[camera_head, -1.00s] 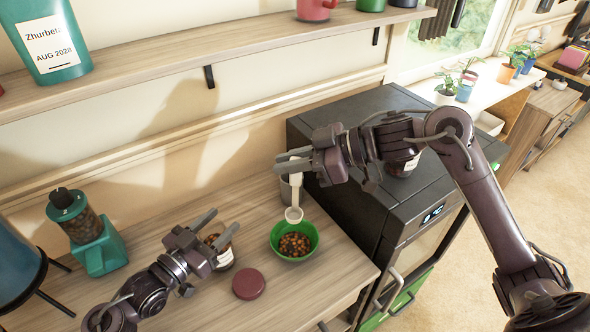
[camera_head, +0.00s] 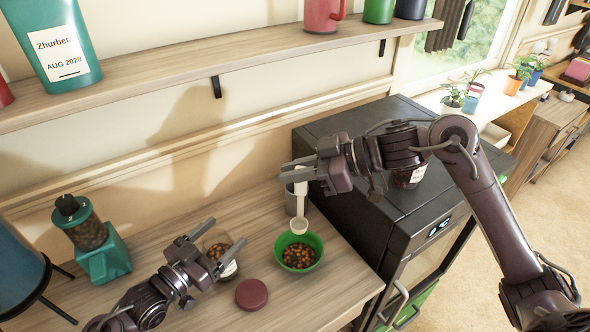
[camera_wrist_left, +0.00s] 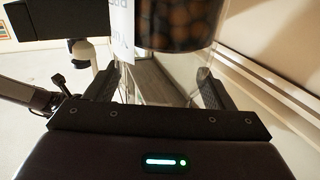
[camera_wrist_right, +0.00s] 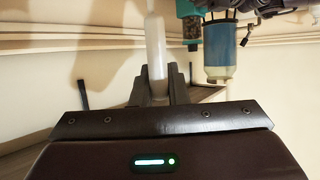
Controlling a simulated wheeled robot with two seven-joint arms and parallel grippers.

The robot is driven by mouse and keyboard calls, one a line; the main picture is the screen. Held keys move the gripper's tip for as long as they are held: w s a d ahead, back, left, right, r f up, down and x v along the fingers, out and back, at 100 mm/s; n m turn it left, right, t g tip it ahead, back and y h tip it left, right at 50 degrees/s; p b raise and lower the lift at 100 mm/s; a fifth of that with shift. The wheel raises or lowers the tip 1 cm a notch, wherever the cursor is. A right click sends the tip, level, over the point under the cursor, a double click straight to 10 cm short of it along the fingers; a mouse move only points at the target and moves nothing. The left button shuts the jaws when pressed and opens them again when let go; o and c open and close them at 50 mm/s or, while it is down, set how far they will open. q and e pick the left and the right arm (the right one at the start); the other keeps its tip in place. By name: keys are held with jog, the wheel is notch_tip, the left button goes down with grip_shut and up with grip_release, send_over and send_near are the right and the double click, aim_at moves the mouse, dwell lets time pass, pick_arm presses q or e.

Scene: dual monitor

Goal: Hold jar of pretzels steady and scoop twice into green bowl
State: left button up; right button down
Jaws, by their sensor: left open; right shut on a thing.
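The green bowl (camera_head: 313,243) stands on the wooden counter with brown pieces in it. The pretzel jar (camera_head: 228,268) is a clear jar with a white label left of the bowl, partly hidden by my left gripper (camera_head: 222,244). That gripper is open, its fingers beside the jar. The jar also shows between and beyond the fingers in the left wrist view (camera_wrist_left: 178,25). My right gripper (camera_head: 292,170) is shut on the white scoop (camera_head: 299,208), whose bowl end hangs down just above the green bowl. The scoop's handle shows between the fingers in the right wrist view (camera_wrist_right: 156,45).
A dark red lid (camera_head: 251,294) lies in front of the jar. A teal grinder (camera_head: 104,262) stands at left, and a black oven (camera_head: 340,160) with a jar on top stands right of the counter. A shelf runs above.

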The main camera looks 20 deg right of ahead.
pick_arm(q)
jog(key=v, duration=1.1)
jog(key=shift+s+a, duration=0.1)
jog(key=shift+s, duration=0.05)
